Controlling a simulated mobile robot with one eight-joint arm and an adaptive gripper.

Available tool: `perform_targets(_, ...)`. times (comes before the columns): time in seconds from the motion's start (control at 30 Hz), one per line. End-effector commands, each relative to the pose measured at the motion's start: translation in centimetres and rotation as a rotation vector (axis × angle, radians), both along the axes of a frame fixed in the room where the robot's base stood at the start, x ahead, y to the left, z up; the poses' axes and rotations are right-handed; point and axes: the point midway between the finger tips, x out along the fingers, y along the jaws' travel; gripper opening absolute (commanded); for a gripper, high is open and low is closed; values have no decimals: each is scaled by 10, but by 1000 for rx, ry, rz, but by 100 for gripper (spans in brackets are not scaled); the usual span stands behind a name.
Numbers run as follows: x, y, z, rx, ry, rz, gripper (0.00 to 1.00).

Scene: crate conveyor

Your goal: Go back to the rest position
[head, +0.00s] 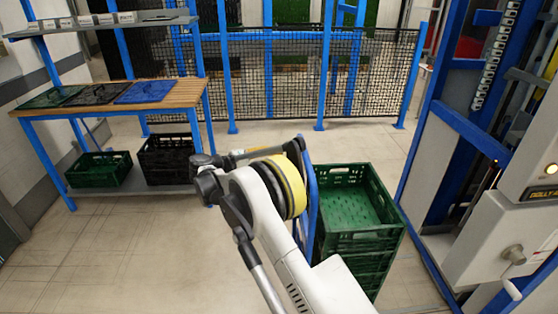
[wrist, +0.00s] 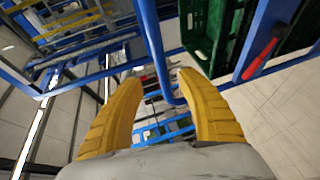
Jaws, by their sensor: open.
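My gripper (wrist: 160,92) has two yellow ribbed fingers, spread apart with nothing between them in the wrist view. Blue frame bars and a curved blue tube show beyond the fingertips. In the head view my white and yellow arm reaches up from the bottom centre, and the fingers themselves cannot be made out there. The arm's far end is beside a stack of green crates (head: 362,242), which stands on the floor to the right. Part of the stack is hidden behind the arm. A green crate wall also shows in the wrist view (wrist: 204,30).
A wooden-topped blue workbench (head: 180,93) stands at the left, with a green crate (head: 98,170) and a black crate (head: 165,160) on its lower shelf. A mesh fence (head: 290,75) closes the back. A blue-framed machine (head: 480,130) stands at right. Floor at left is clear.

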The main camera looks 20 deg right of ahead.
Motion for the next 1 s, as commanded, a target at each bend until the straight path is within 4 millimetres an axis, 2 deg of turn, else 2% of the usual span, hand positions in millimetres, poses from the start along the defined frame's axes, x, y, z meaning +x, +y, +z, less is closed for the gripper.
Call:
perform_targets(0.13,0,-1,1,3,1,1,45)
perform_targets(0.23,-2,-5,11,32,7,11,45)
perform_targets(0.37,-14,-17,39,128,26,41,45)
perform_targets(0.47,-33,-27,65,236,37,76,45)
perform_targets(0.57,-60,-33,86,350,40,112,45)
perform_targets(0.7,-107,-37,109,508,31,159,45)
perform_targets(0.83,-157,-34,123,652,6,201,45)
perform_targets(1.0,-230,-23,128,840,-51,251,45)
